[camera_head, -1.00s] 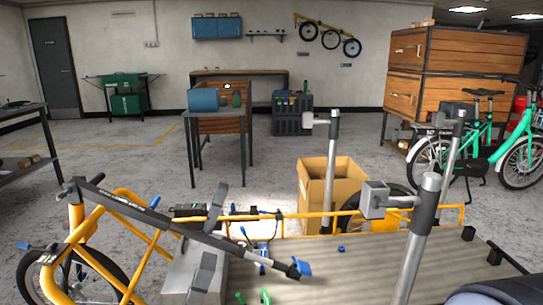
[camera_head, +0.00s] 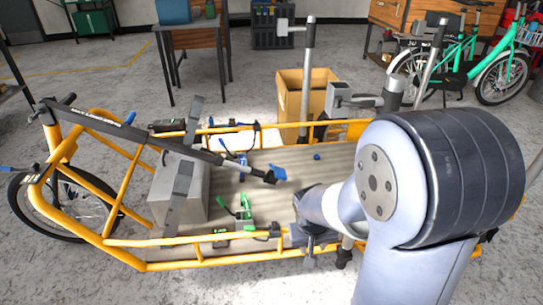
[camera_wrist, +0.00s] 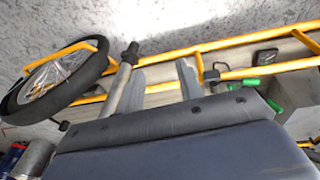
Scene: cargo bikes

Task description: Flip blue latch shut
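A small blue latch-like part (camera_head: 242,163) stands in the cargo bed, near the far rail in the head view. A long dark bar passes by it and ends in a blue tip (camera_head: 279,173) over the bed; I cannot tell which of the two is the named latch. My gripper (camera_head: 318,240) is low at the near rail, right of the green clamp and apart from both blue parts. My wrist hides part of the bed. In the wrist view my gripper (camera_wrist: 162,78) shows two separated fingers with nothing held between them. No blue latch is clear there.
A green-handled clamp (camera_head: 240,213) sits at the near side of the bed. Yellow rails (camera_head: 190,263) edge the cargo bike, and a grey box (camera_head: 168,195) is at its left. Upright posts (camera_head: 306,75) and a cardboard box (camera_head: 290,95) stand behind.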

